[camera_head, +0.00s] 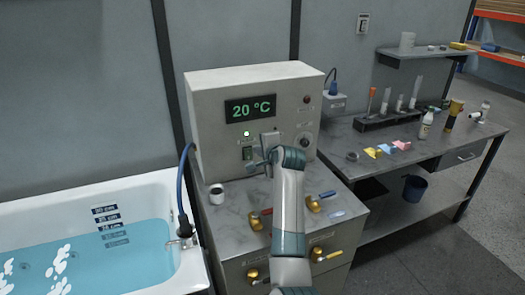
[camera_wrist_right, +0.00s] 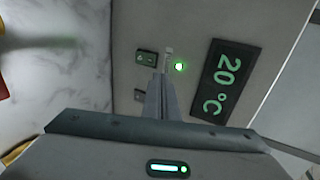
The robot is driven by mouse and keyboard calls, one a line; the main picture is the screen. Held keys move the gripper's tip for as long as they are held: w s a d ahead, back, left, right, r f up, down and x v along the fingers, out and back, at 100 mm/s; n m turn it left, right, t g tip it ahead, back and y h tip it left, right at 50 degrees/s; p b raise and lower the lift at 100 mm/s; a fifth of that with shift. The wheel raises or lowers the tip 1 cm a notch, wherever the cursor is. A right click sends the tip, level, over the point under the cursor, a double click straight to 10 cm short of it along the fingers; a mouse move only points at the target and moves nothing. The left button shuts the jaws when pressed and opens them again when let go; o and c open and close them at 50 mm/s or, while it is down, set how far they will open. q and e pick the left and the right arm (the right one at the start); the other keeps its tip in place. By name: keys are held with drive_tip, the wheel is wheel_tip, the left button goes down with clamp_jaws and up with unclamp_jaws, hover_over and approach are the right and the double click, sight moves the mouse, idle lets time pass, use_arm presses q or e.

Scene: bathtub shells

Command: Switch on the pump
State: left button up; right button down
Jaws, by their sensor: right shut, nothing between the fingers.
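A grey control box (camera_head: 205,100) stands on the bench, with a green "20 °C" display (camera_head: 250,108). A lit green lamp (camera_head: 246,133) is below the display, and a small green-marked switch (camera_head: 247,153) sits under the lamp. My right gripper (camera_head: 254,164) is shut and empty, close to the box front just below and right of that switch. In the right wrist view the shut fingers (camera_wrist_right: 167,62) point at the panel, beside the lit lamp (camera_wrist_right: 179,66) and a dark switch (camera_wrist_right: 147,58). I cannot tell whether the fingertips touch the panel. My left gripper is out of view.
A bathtub (camera_head: 185,275) of blue water is at the left, with a blue hose (camera_head: 180,190) at its edge. A side bench (camera_head: 435,150) holds tubes and bottles.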

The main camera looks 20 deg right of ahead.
drive_tip(key=s+r+b, duration=0.1)
drive_tip(key=s+r, duration=0.1)
drive_tip(key=s, duration=0.1)
drive_tip(key=shift+r, duration=0.3)
drive_tip(key=shift+s+f, duration=0.1)
drive_tip(key=shift+s, duration=0.05)
idle(0.3)
